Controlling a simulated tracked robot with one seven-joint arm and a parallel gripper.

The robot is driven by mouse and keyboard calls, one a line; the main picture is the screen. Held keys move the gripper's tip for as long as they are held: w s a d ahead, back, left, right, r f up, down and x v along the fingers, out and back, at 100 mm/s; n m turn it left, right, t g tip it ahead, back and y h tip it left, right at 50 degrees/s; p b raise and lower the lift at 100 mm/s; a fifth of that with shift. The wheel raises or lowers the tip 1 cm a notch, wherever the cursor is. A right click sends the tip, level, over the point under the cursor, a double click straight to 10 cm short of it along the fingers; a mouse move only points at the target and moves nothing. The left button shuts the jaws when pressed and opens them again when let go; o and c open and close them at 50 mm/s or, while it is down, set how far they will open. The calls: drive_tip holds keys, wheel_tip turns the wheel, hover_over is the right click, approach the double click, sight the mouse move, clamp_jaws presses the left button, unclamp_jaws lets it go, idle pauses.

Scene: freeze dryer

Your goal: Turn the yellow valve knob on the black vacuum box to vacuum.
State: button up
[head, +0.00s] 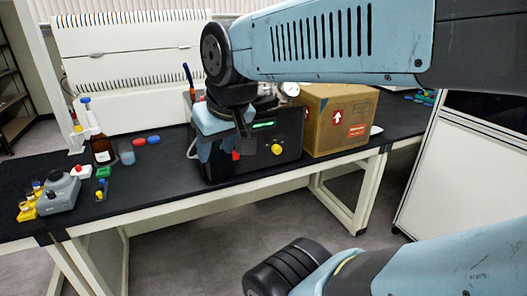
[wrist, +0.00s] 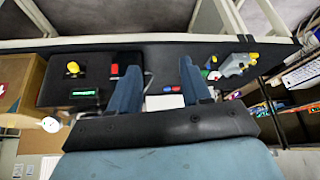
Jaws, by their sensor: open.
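The black vacuum box (head: 290,135) stands on the black bench, with a yellow valve knob (head: 277,150) low on its front at the right. A lit green display (head: 263,125) sits above the knob, and a red switch (head: 236,155) is to its left. My gripper (head: 222,150) is open and empty, in front of the box's left part, apart from the knob. The wrist view shows the knob (wrist: 72,68) left of both fingers (wrist: 158,68), with the red switch (wrist: 114,69) between knob and nearer finger. The knob's markings are too small to read.
A cardboard box (head: 340,120) stands right of the vacuum box, with a round gauge (head: 291,89) near its top left. A brown bottle (head: 102,150), a grey device (head: 60,192) and small coloured items stand on the left. The bench front (head: 150,195) is mostly clear.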

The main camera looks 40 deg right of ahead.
drive_tip(key=shift+o, duration=0.8)
drive_tip(key=shift+w+d, duration=0.2)
drive_tip(key=shift+w, duration=0.05)
drive_tip(key=shift+o, duration=0.6)
drive_tip(key=w+d+f+t+h, duration=0.1)
drive_tip(key=w+d+f+h, duration=0.2)
drive_tip(key=w+d, duration=0.7)
drive_tip(key=shift+w+d+f+t, duration=0.2)
drive_tip(key=shift+w+f+t, duration=0.2)
drive_tip(key=shift+w+f, duration=0.7)
drive_tip(key=m+t+h, duration=0.1)
drive_tip(key=m+t, duration=0.1)
drive_tip(key=t, duration=0.8)
approach(278, 151)
drive_tip(key=x, duration=0.9)
drive_tip(key=shift+d+f, duration=0.1)
drive_tip(key=shift+c, duration=0.2)
